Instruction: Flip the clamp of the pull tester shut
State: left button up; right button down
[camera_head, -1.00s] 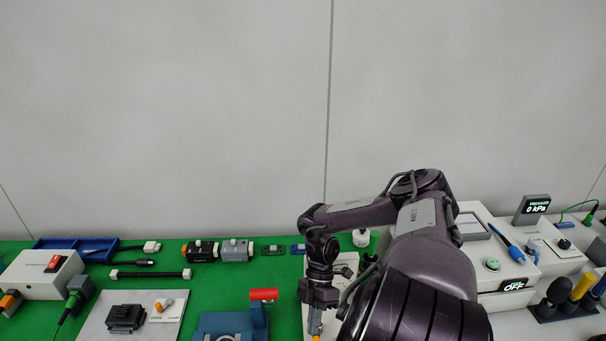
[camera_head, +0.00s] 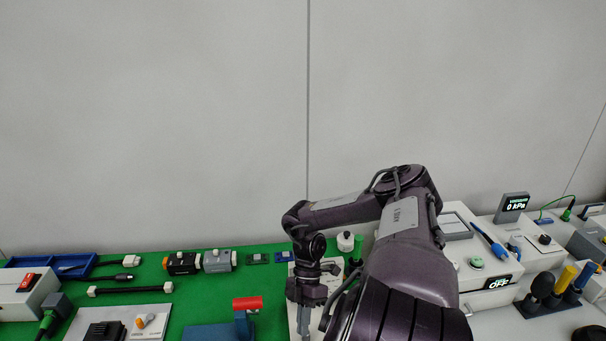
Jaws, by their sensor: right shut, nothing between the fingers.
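A blue device with a red handle (camera_head: 247,303) on an upright blue arm stands on the green mat at the bottom of the head view. It looks like the clamp of the pull tester, but its lower part (camera_head: 210,332) is cut off by the frame edge. The red handle sticks up, lying roughly level on top of the arm. My right gripper (camera_head: 303,326) is just right of the red handle, pointing down, apart from it in the picture. Its fingers are shut and empty; their tips are at the bottom edge. My left gripper is not in view.
A pale board (camera_head: 293,310) lies behind my right gripper. A white-capped bottle (camera_head: 345,241) stands beyond my forearm. At the left are a grey board (camera_head: 75,325) and a switch box (camera_head: 18,300). White instruments (camera_head: 480,290) stand right of my arm.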

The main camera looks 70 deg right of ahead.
notch_tip(320, 180, up, 19)
jog(key=shift+b, duration=0.4)
jog(key=shift+f, duration=0.15)
dwell(0.3)
